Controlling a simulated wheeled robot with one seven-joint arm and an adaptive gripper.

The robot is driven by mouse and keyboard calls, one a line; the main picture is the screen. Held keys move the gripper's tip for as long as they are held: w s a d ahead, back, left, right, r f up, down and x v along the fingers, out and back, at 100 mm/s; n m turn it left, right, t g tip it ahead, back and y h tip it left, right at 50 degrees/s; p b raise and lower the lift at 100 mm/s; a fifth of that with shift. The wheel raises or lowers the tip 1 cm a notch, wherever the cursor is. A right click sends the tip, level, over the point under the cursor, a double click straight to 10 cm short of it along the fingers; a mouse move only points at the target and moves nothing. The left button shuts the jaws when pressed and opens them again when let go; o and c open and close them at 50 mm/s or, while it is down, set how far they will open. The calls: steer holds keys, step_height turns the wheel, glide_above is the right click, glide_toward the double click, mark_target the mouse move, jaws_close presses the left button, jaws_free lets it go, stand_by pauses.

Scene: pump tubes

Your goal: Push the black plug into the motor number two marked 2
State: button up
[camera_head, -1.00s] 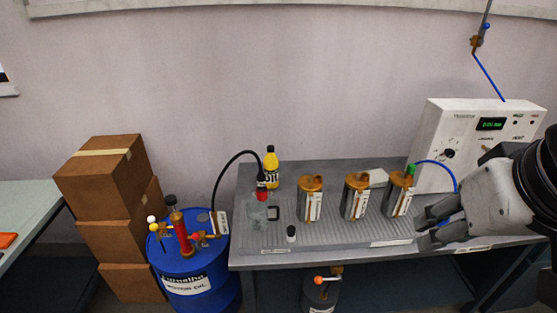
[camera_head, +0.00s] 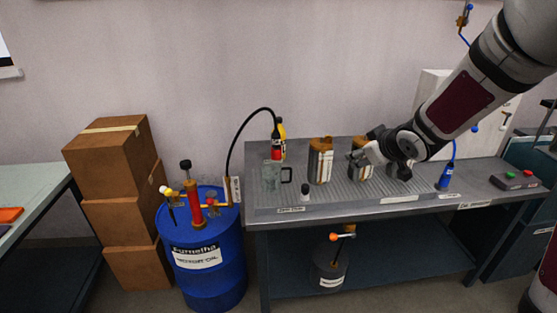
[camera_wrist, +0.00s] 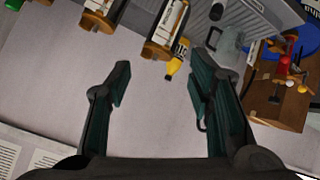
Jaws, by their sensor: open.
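Several orange-topped metal motors stand in a row on the grey bench. The left motor (camera_head: 320,162) is clear in the head view. The middle motor (camera_head: 356,160) is partly behind my gripper (camera_head: 362,156), and the right one is mostly hidden by it. I cannot read a 2 on any label. A small white piece with a black top (camera_head: 305,192), probably the black plug, stands at the bench's front left. My gripper is open and empty above the motors. In the wrist view my gripper (camera_wrist: 158,85) has its fingers spread, with the nearest motor (camera_wrist: 165,30) beyond them.
A glass mug (camera_head: 271,178) and a yellow oil bottle (camera_head: 282,138) stand left of the motors. A blue nozzle with hose (camera_head: 445,176) stands at the right, near a button box (camera_head: 515,180). A blue drum (camera_head: 208,250) stands left of the bench (camera_head: 280,222).

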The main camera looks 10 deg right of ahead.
steer(key=w+f+n+t+y+b, duration=0.15)
steer(key=w+f+y+b, duration=0.35)
steer(key=f, duration=0.8)
steer(key=t+y+b, duration=0.2)
steer(key=y+b, duration=0.2)
steer(key=y, duration=0.2)
glide_toward(306, 185)
steer(key=shift+n, duration=0.25)
steer(key=x, duration=0.6)
steer(key=b+x, duration=0.1)
steer(key=x, duration=0.3)
steer(key=shift+s+a+f, duration=0.1)
steer(key=shift+f, duration=0.3)
steer(key=shift+c, duration=0.4)
jaws_close()
